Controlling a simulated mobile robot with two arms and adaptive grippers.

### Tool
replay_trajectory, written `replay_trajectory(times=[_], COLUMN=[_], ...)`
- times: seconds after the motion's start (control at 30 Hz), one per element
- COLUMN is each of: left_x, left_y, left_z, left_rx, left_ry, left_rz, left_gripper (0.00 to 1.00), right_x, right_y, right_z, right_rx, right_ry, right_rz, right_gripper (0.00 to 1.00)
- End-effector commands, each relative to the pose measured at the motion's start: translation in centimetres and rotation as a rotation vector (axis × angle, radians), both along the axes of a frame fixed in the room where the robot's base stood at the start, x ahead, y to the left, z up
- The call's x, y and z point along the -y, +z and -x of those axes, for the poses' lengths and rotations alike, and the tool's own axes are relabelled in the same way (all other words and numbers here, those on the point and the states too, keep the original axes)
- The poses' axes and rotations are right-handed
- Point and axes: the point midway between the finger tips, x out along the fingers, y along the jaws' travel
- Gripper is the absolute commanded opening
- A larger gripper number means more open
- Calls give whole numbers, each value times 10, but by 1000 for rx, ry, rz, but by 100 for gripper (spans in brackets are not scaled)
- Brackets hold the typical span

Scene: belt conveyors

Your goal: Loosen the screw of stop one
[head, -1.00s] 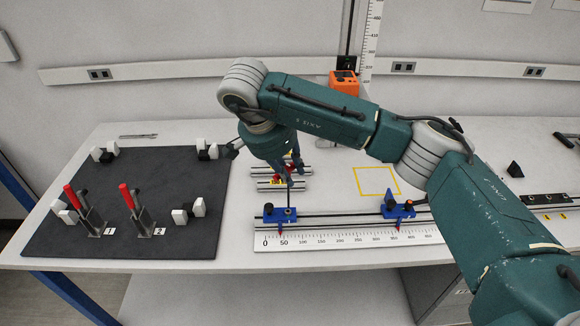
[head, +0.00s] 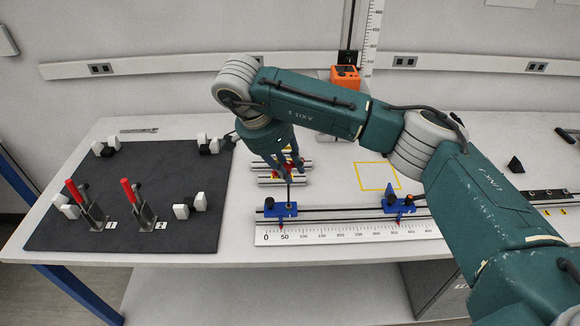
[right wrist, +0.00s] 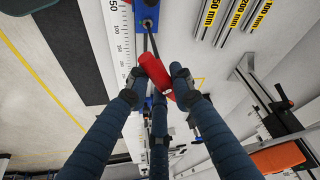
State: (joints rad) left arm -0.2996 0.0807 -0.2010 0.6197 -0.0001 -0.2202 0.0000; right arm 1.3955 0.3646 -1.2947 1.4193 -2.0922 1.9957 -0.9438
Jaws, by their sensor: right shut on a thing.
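Two blue stops sit on the metal rail behind the scale: the left stop (head: 276,210) near 50 and the right stop (head: 399,204) farther along. Neither shows a readable number. My right gripper (head: 287,172) is above the left stop, shut on the red handle of a tool. In the right wrist view my right gripper (right wrist: 157,82) has its fingers around the red handle (right wrist: 155,72). The tool's thin dark shaft (right wrist: 152,42) runs to the blue left stop (right wrist: 147,12). I cannot tell whether its tip is seated in the screw. My left gripper is not in view.
Metal bars marked in mm (right wrist: 230,20) lie behind the rail. A dark mat (head: 125,228) with red-handled clamps and white blocks is on the left. An orange box (head: 344,78) stands at the back. A yellow outlined square (head: 377,177) is empty.

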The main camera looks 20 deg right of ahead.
Motion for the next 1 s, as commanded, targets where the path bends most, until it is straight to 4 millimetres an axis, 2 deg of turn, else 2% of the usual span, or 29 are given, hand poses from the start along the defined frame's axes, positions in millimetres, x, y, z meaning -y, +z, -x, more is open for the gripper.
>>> replay_trajectory(times=[1.0], left_x=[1], left_y=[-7], left_z=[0], left_rx=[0], left_ry=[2], left_rz=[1], left_gripper=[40], right_x=[0], right_y=[-8], right_z=[0], right_rx=[1], right_ry=[0], right_rz=[1], right_gripper=[0])
